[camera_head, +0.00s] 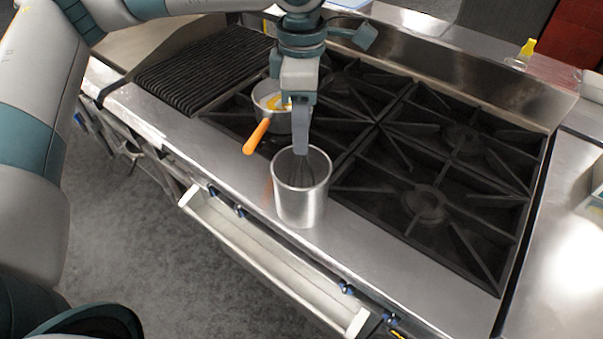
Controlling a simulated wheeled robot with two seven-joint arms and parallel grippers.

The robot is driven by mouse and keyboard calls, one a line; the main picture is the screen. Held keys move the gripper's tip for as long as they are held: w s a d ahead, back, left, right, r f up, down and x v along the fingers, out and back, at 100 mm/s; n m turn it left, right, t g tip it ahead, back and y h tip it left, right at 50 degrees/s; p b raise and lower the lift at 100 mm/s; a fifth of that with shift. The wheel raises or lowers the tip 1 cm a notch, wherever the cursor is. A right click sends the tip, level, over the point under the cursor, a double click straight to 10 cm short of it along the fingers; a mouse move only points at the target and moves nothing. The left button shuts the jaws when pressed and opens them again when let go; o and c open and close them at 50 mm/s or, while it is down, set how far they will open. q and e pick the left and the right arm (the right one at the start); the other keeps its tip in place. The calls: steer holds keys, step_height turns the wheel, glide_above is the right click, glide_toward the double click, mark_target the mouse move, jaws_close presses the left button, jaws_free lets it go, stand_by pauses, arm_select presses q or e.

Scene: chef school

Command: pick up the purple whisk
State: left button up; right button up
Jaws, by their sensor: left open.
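A whisk stands in a metal cup (301,199) on the steel front edge of the stove. The dark wire loops of the whisk (300,172) show inside the cup's mouth. Its handle is hard to tell apart from the gripper. My left gripper (302,140) points down right over the cup, at the top of the whisk wires. It is open, and I cannot tell whether its fingers are around the handle or touching it. My right gripper is not in view.
A small pot (268,96) with an orange handle (257,136) stands just behind and left of the cup. Black burner grates (425,203) lie to the right. A ridged grill (205,66) is at the back left. An open drawer (270,255) juts out below the front edge.

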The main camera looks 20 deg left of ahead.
mark_target(301, 163)
arm_select(q)
step_height(301, 163, down, 3)
steer(key=shift+a+r+p, duration=0.1)
steer(key=shift+p, duration=0.65)
steer(key=shift+f, duration=0.35)
steer(key=shift+c, duration=0.2)
jaws_close()
